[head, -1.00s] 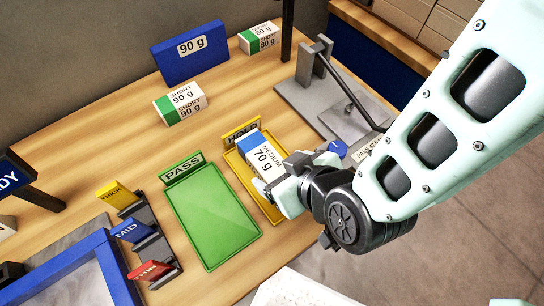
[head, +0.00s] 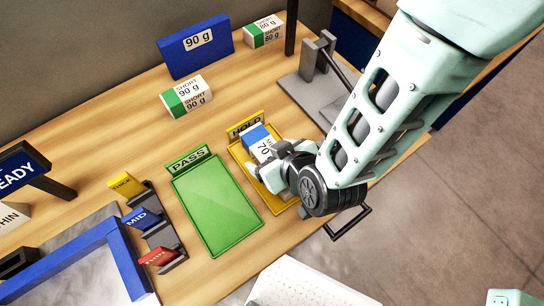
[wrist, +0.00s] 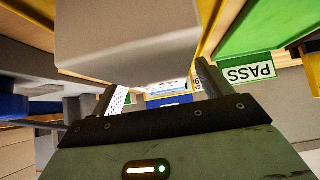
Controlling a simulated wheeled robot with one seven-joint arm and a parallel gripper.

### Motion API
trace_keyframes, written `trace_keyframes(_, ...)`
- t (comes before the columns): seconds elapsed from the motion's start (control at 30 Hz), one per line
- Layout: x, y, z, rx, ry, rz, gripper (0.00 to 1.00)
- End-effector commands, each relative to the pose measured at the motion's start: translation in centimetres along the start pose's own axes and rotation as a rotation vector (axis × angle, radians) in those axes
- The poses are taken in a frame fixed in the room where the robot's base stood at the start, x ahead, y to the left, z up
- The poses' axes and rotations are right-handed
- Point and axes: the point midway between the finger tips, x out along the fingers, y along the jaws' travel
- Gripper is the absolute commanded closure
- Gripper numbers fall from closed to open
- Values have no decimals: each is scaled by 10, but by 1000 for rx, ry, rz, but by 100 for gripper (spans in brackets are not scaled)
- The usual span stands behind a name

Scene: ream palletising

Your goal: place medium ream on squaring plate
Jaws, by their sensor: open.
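The medium ream (head: 258,142), a white pack with a blue band and "70", lies on the yellow HOLD tray (head: 277,207). My gripper (head: 268,167) is open at the ream's near part and hides much of its label. In the wrist view, a large pale block face (wrist: 130,45) fills the top in front of the open fingers (wrist: 160,95); I cannot tell whether it is the ream. A grey plate with a blue corner fence (head: 122,262), which looks like the squaring plate, is at the lower left. Its bare surface is partly out of frame.
The green PASS tray (head: 217,205) is empty, left of the HOLD tray. A rack of THICK, MID and THIN tabs (head: 145,220) stands between it and the blue fence. A grey lever device (head: 318,85) stands at right.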

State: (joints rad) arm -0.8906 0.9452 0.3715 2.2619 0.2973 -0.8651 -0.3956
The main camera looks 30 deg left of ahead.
Motion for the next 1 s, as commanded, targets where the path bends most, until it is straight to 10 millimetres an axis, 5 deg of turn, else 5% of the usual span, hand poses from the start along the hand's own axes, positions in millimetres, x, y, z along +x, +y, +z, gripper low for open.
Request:
trace_keyframes(0.03, 0, 0, 0, 0, 0, 0, 27)
trace_keyframes(0.23, 0, 0, 0, 0, 0, 0, 82)
trace_keyframes(0.3, 0, 0, -1, 0, 2, 0, 88)
trace_keyframes(0.67, -5, 0, -6, -1, 5, 0, 87)
trace_keyframes(1.0, -32, 0, -34, -1, 7, 1, 87)
